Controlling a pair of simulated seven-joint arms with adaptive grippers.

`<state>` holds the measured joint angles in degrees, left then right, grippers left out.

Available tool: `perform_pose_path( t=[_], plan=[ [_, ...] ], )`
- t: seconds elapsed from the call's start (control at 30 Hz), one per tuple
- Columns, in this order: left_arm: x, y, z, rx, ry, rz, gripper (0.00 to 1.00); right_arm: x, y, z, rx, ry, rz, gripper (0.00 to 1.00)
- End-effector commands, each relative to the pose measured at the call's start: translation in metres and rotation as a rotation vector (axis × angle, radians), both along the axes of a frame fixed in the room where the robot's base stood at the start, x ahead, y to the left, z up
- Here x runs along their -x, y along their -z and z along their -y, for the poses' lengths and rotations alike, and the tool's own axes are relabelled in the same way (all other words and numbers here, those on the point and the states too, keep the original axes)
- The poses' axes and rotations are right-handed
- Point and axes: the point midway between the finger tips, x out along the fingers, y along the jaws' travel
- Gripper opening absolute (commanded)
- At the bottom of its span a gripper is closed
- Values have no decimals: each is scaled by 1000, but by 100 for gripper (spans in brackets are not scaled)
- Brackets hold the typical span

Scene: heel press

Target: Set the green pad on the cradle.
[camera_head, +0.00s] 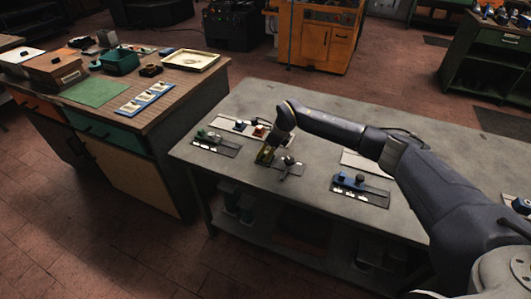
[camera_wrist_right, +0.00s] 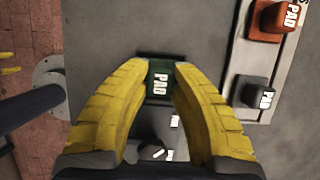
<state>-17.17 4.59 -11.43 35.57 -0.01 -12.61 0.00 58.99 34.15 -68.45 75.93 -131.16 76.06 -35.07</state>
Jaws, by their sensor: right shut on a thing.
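The green pad (camera_wrist_right: 160,82), marked "PAD", sits between the yellow fingers of my right gripper (camera_wrist_right: 160,88) in the wrist view. In the head view, my right gripper (camera_head: 266,155) is low over the grey table, beside a dark fixture plate (camera_head: 288,169) with a knobbed part. A dark block edge (camera_wrist_right: 160,56) shows just behind the pad; I cannot tell whether it is the cradle, or whether the pad touches it. My left gripper is not in view.
A pale tray (camera_head: 229,123) holds a red pad (camera_wrist_right: 272,20) and a grey pad (camera_wrist_right: 252,92). A fixture with a green part (camera_head: 215,144) stands to the left, and one with a blue part (camera_head: 359,187) to the right. The table's front middle is clear.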

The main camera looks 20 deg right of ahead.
Motion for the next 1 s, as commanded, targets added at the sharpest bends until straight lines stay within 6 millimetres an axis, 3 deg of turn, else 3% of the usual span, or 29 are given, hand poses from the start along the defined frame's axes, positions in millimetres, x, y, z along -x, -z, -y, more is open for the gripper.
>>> perform_pose_path(
  t=[0.57,0.6,0.7,0.77,1.0],
  plan=[
    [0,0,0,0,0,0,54,0,6,0,0,0,0,0],
    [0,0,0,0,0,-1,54,0,6,0,0,0,0,30],
    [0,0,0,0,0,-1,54,0,5,0,0,0,0,41],
    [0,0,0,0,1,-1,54,0,5,0,0,0,0,48],
    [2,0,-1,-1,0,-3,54,0,5,0,0,0,0,49]
  ],
)
